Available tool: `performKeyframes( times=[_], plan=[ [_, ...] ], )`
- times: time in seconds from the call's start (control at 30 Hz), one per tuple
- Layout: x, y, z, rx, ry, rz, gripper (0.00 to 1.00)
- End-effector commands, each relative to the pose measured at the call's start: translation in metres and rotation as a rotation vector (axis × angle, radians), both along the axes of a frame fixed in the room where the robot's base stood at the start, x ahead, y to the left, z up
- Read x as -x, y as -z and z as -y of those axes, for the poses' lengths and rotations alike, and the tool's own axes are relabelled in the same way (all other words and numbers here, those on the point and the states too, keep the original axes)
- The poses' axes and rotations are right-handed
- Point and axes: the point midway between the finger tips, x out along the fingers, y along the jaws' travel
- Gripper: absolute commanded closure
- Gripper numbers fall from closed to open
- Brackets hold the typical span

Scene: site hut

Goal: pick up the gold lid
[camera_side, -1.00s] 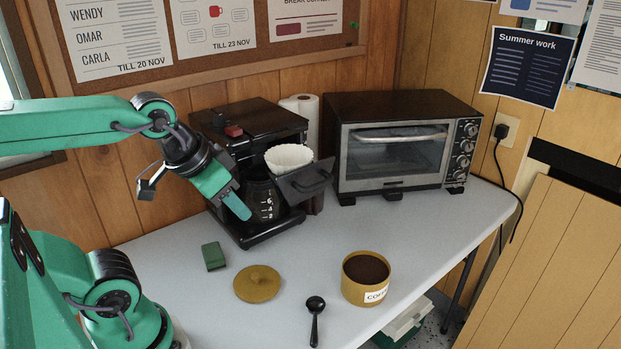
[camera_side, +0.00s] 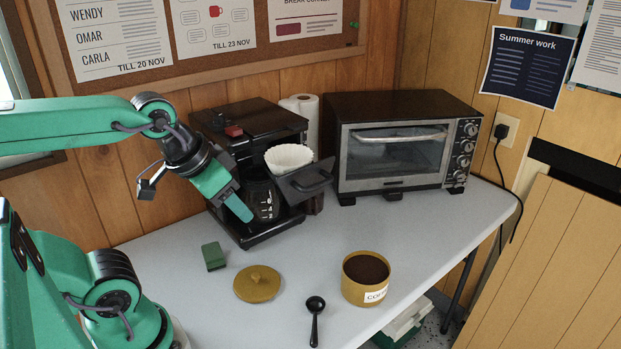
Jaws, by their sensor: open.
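The tin is open and shows dark ground coffee inside. My gripper (camera_side: 240,212) is open and empty. It hangs above the table in front of the coffee maker, up and to the left of the lid, and does not touch the lid. Only one green finger shows clearly; the other is hard to make out.
A green block (camera_side: 213,256) lies left of the lid, and a black scoop (camera_side: 315,318) lies to its right. The coffee maker (camera_side: 262,125) with its filter drawer (camera_side: 307,182) pulled out and a toaster oven (camera_side: 400,150) stand behind. The table's front right (camera_side: 440,235) is clear.

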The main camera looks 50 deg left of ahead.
Motion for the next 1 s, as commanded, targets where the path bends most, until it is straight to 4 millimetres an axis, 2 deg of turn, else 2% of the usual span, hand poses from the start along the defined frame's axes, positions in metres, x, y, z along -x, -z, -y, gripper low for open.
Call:
performKeyframes(
  times=[0.17, 0.37, 1.0],
  plan=[
    [-0.004, 0.005, -0.002, -0.033, 0.055, -0.025, 0.55],
    [-0.013, 0.021, -0.006, -0.117, 0.22, -0.089, 0.55],
    [-0.04, 0.099, -0.029, -0.337, 1.018, -0.336, 0.55]
  ],
)
